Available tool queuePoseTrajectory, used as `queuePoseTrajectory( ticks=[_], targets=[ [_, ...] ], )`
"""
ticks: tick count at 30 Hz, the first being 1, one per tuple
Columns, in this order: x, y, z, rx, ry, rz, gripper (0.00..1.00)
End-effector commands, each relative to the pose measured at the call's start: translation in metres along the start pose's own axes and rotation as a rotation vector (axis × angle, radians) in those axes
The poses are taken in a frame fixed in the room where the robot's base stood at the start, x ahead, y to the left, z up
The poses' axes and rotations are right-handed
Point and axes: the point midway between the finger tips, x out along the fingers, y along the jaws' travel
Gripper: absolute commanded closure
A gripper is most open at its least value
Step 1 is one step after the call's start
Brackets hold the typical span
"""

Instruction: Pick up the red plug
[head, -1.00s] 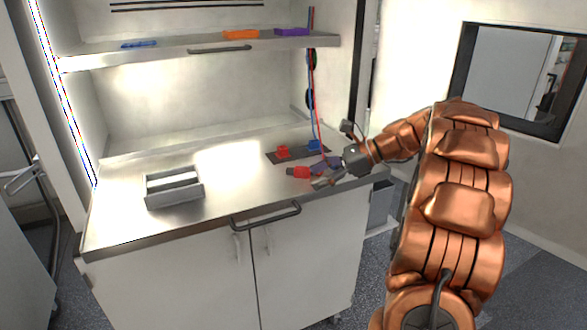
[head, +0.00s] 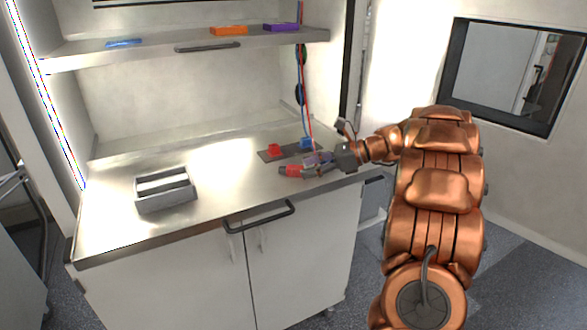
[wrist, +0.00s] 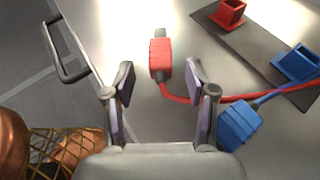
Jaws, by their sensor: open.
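The red plug (wrist: 160,57) lies on the steel worktop with its metal tip pointing away from my gripper in the wrist view and a red cable running off to the right. In the head view the red plug (head: 292,171) is near the front right of the worktop. My gripper (wrist: 160,78) is open, one finger on each side of the lower part of the plug, with clear gaps. In the head view my gripper (head: 307,166) is low over the worktop beside the plug, and its fingers are partly hard to make out.
A blue plug (wrist: 238,124) lies close to the right finger. A dark strip (wrist: 245,45) carries a red socket (wrist: 229,14) and a blue socket (wrist: 297,65). A grey tray (head: 165,205) stands at left. The worktop's middle is clear. A door handle (wrist: 65,55) is at the front edge.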

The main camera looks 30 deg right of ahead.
Motion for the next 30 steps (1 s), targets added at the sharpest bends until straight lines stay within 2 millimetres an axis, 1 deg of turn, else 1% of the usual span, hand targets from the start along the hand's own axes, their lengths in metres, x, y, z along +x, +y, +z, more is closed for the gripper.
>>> queuePoseTrajectory(
  ticks=[3, 6, 14, 30],
  targets=[
    [0.013, 0.000, 0.001, 0.003, 0.001, 0.000, 0.44],
    [0.018, 0.000, 0.000, 0.001, 0.000, -0.002, 0.44],
    [0.020, -0.001, -0.001, 0.000, 0.000, -0.003, 0.44],
    [0.020, -0.001, -0.001, 0.001, 0.000, -0.002, 0.99]
  ],
)
